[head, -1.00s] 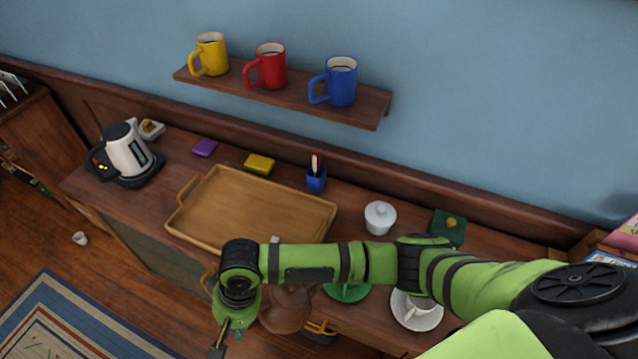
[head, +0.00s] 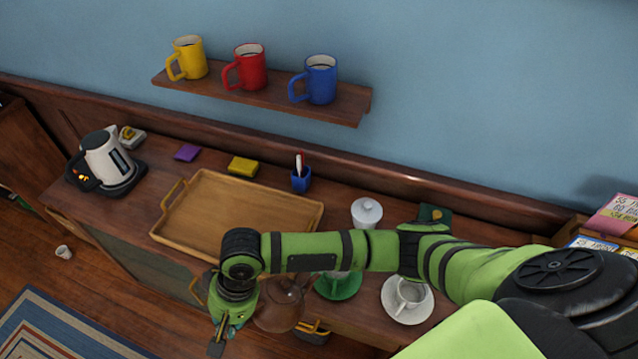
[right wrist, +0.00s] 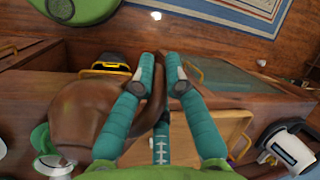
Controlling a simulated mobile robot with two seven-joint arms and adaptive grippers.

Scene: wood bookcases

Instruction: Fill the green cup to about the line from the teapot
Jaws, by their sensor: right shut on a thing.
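The brown teapot (head: 280,306) is at the front edge of the sideboard, partly hidden under my right arm in the head view. My right gripper (right wrist: 160,72) is shut on the teapot's handle, with the round body (right wrist: 85,118) to the left in the right wrist view. In the head view this gripper (head: 217,341) is left of the teapot. The green cup (head: 340,274) stands on a green saucer (head: 338,290) right of the teapot, mostly covered by my arm. Its line and fill level cannot be seen. My left gripper is out of view.
A white cup (head: 410,291) on a white saucer (head: 396,310) stands right of the green saucer. Three mugs sit on the wall shelf (head: 262,97).

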